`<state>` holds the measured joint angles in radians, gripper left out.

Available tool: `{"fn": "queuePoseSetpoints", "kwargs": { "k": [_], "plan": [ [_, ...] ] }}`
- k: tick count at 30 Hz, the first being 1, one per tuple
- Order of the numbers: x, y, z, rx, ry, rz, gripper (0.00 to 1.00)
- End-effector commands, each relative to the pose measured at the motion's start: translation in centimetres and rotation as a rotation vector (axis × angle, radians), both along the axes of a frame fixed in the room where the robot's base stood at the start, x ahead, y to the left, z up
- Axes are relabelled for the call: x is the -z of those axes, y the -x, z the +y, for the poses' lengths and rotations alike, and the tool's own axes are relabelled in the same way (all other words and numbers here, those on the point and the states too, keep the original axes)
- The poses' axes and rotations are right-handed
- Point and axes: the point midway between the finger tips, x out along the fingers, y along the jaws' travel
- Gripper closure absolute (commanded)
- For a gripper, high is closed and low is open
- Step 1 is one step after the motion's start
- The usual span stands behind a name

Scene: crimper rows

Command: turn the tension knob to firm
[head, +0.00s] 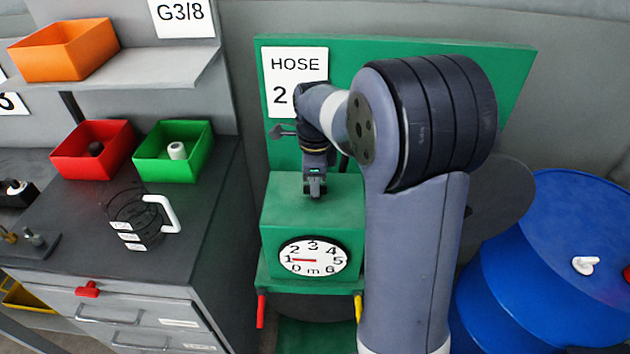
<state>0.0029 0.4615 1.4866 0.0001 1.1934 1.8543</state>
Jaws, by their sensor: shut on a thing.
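The green hose machine (335,210) stands in the middle, in front of a green back panel. My gripper (315,192) points down at the top of this machine. It is shut on the tension knob, which the jaws hide almost wholly. No firm or loose marking can be read, so the knob's setting cannot be told. A white dial (314,258) on the machine's front is numbered 0 to 6 with an "m". Its red needle points left, near 1.
A sign (294,80) reads HOSE 2, partly hidden by my arm. A red lever (261,311) and a yellow lever (358,307) flank the machine's lower front. A workbench with a red bin (70,160) and green bin (190,140) stands left; a blue drum (550,270) right.

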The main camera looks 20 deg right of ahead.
Motion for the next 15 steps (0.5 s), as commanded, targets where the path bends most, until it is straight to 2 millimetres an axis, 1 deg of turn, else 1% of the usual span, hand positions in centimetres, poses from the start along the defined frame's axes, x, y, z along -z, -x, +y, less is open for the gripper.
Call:
{"fn": "queuePoseSetpoints", "kwargs": {
  "k": [6,15],
  "plan": [
    [-0.08,-0.05,-0.05,0.039,0.002,-0.003,1.0],
    [-0.08,-0.05,-0.05,0.045,0.001,-0.002,1.0]
  ]
}}
